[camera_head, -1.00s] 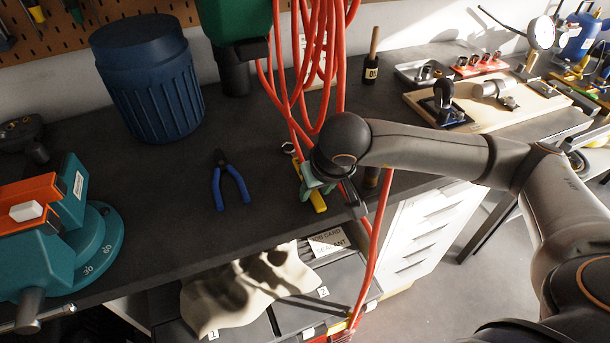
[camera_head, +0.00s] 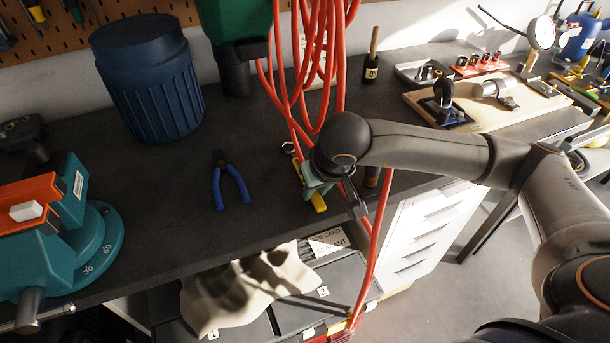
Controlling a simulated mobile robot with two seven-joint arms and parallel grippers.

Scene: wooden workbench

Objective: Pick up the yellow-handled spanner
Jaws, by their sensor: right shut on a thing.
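The yellow-handled spanner (camera_head: 319,202) lies at the front part of the dark workbench (camera_head: 265,205), in the middle of the view. Its yellow handle end shows below my right gripper, and a metal ring end shows just above left of it. My right gripper (camera_head: 316,187) points down over the spanner and is shut on it; the wrist hides the middle of the spanner and most of the fingers. I cannot tell whether the spanner is clear of the bench top. My left gripper is not in view.
Red hoses (camera_head: 310,75) hang close behind my right wrist and down past the bench edge. Blue-handled pliers (camera_head: 229,186) lie to the left. A teal vise (camera_head: 70,240) and blue bin (camera_head: 150,85) stand further left. Bench between pliers and spanner is clear.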

